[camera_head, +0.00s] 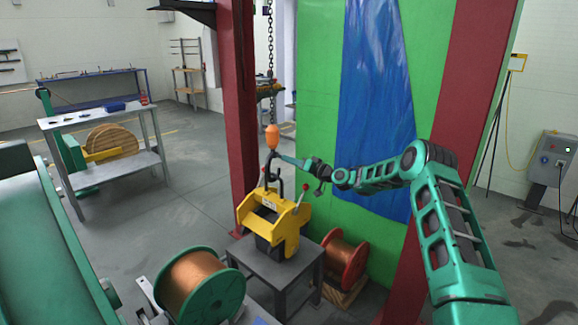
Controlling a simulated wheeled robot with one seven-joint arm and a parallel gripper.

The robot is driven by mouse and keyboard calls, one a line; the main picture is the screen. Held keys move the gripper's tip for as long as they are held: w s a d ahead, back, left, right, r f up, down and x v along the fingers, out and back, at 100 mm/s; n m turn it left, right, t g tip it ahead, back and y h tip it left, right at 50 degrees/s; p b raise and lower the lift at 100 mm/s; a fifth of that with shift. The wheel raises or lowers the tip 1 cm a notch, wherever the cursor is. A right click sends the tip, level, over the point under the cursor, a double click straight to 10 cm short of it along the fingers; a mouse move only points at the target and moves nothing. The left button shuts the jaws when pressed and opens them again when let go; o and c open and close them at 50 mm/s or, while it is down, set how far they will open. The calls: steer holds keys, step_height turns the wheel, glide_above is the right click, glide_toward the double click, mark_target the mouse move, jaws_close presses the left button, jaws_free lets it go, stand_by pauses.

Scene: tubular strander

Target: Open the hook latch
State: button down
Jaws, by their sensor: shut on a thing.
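A dark hook (269,160) hangs below an orange block (272,136) on a chain, left of centre. Its latch is too small to make out clearly. The hook meets the dark ring on top of a yellow lifting device (268,215), which stands upright on a small grey table. My arm reaches in from the right. My gripper (283,158) is at the right side of the hook, at the level of the latch, and is shut on what appears to be the latch. The fingertips partly cover that spot.
The chain (271,60) hangs beside a red post (238,100). The grey table (276,268) stands below, with a green copper spool (200,285) in front and a red spool (343,258) to its right. A blue sheet (375,100) hangs behind my arm.

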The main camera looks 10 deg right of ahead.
steer(key=shift+w+d+r+n, duration=0.1)
steer(key=shift+d+r+n, duration=0.1)
steer(key=shift+n, duration=0.9)
steer(key=shift+w+d+r+n, duration=0.1)
steer(key=shift+d+r+n, duration=0.15)
steer(key=shift+n, duration=0.85)
steer(key=shift+w+d+r+n, duration=0.1)
steer(key=shift+d+r+n, duration=0.1)
steer(key=shift+n, duration=0.9)
steer(key=c, duration=1.7)
jaws_free()
steer(key=shift+c, duration=0.2)
steer(key=shift+a+r, duration=0.15)
steer(key=shift+s, duration=0.15)
steer(key=v, duration=1)
steer(key=shift+s+d, duration=0.2)
steer(key=shift+d, duration=0.05)
